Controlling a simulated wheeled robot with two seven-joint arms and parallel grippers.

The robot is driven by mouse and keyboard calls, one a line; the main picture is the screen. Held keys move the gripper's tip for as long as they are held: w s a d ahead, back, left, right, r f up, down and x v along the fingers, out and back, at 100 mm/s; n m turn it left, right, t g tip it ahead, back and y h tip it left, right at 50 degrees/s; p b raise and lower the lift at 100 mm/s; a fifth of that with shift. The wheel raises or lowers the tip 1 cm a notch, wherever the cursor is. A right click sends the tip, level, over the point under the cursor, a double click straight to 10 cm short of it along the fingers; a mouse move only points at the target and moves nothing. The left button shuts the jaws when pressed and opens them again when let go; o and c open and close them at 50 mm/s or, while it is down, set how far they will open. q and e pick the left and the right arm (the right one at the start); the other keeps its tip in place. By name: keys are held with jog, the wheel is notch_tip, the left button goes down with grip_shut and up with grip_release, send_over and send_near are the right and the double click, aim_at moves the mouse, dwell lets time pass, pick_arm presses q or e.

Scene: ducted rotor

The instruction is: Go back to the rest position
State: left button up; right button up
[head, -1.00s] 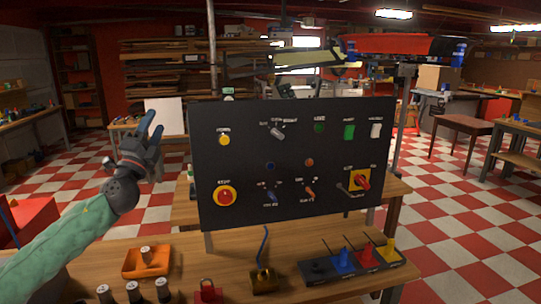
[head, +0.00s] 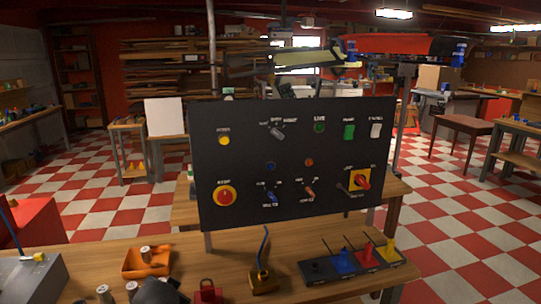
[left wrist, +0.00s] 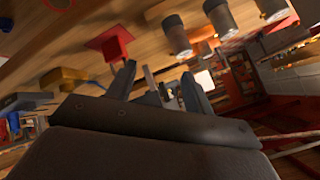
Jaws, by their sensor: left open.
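My left gripper (left wrist: 157,88) shows in the left wrist view with its two dark fingers apart and nothing between them. In the head view only a dark rounded shape, likely part of my left wrist, shows at the bottom edge; the fingers cannot be made out there. The black control panel (head: 240,245) stands upright on the wooden bench (head: 225,275), and no gripper touches it. It carries a yellow button (head: 224,141), a red stop button (head: 225,196) and a red rotary switch (head: 363,179). My right gripper is in neither view.
On the bench are an orange tray (head: 133,270), dark-and-metal cylinders (head: 105,294), a red padlock-like piece (head: 207,291), a brass block with a blue cable (head: 263,281) and a rack of coloured pieces (head: 318,271). A grey box (head: 35,278) stands at the lower left.

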pick_arm(q)
jog(key=s+d+f+n+g+h, duration=0.1)
jog(key=s+d+f+g, duration=0.1)
jog(key=s+f, duration=0.6)
jog(key=s+d+f+g+h, duration=0.1)
jog(key=s+d+f+g, duration=0.2)
jog(key=s+f, duration=0.5)
jog(key=s+d+f+n+g+h, duration=0.1)
jog(key=s+d+f, duration=0.3)
jog(key=s, duration=1.2)
notch_tip(320, 180, down, 4)
jog(key=shift+s+d+r+n+g+h, duration=0.1)
jog(key=shift+s+d+n+g+h, duration=0.35)
jog(key=shift+g, duration=0.35)
jog(key=shift+w+a, duration=0.1)
jog(key=shift+w, duration=0.05)
